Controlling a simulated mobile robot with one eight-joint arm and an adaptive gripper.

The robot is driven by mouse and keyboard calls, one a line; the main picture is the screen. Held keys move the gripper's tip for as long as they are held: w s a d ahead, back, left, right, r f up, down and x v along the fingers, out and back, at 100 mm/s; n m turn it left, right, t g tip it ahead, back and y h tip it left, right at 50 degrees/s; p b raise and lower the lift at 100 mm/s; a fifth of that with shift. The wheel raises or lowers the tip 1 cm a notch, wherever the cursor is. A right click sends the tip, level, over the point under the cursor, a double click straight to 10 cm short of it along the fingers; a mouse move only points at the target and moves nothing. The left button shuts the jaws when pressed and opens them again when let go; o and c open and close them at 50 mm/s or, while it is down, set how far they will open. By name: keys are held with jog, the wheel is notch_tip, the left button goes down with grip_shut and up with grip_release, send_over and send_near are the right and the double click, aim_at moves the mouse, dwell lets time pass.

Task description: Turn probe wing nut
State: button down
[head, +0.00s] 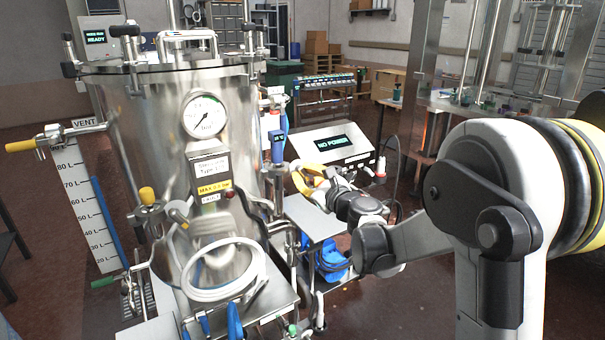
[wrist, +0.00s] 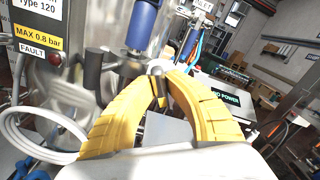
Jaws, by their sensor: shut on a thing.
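My gripper (head: 303,181) has yellow fingers and reaches in from the right, to the right of the steel vessel (head: 140,110). In the wrist view my gripper (wrist: 161,80) has its fingertips close together on a small grey metal part, which looks like the probe wing nut (wrist: 156,71). Most of the nut is hidden by the fingertips, so its angle cannot be told. A blue cylindrical probe (wrist: 144,22) stands just above the fingertips. The blue probe body (head: 278,147) also shows in the head view, left of the fingers.
A pressure gauge (head: 205,116) and warning labels are on the vessel's front. A coiled white hose (head: 227,290) lies on the shelf below. A "NO POWER" display (head: 333,143) stands behind my gripper. A dark handle (wrist: 94,70) is close left of the fingers.

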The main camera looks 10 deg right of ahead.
dwell(0.4)
jog(key=c, duration=1.4)
grip_release()
jog(key=v, duration=1.2)
